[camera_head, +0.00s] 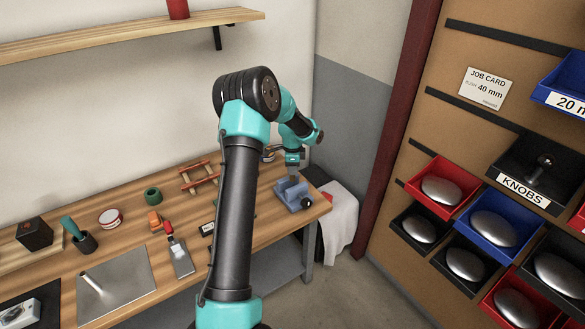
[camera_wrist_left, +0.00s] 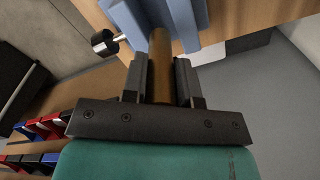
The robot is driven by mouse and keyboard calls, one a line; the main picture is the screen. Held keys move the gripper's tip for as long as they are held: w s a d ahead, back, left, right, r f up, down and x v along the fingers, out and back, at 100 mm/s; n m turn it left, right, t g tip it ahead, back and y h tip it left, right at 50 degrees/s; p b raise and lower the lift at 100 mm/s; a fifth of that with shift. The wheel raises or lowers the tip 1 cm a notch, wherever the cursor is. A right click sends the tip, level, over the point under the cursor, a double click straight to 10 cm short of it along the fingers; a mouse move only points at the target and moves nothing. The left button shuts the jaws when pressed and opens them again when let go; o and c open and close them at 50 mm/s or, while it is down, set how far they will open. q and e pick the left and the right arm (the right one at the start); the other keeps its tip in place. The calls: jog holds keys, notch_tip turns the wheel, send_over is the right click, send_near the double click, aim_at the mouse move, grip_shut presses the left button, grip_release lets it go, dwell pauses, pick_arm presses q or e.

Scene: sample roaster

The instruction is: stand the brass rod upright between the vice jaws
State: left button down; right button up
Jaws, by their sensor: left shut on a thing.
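My left gripper (camera_head: 292,177) is shut on the brass rod (camera_wrist_left: 160,65), which shows between its fingers in the left wrist view. The gripper is right over the blue vice (camera_head: 291,197) at the right end of the bench. In the left wrist view the far end of the rod reaches to the vice's blue jaws (camera_wrist_left: 186,22). I cannot tell how deep it sits between them. In the head view the rod is too small and hidden to make out clearly. My right gripper is not in view.
The wooden bench (camera_head: 190,205) carries a metal plate (camera_head: 118,290), a green ring (camera_head: 152,194), a wooden rack (camera_head: 198,177) and small tools left of my arm. A white cloth (camera_head: 340,215) hangs beyond the bench's right end. Bins stand on the right wall.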

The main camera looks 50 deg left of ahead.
aim_at(293, 177)
pick_arm(q)
jog(key=shift+f, duration=2.9)
jog(key=shift+r, duration=0.1)
dwell(0.3)
jog(key=shift+r, duration=2.8)
jog(key=shift+d, duration=0.1)
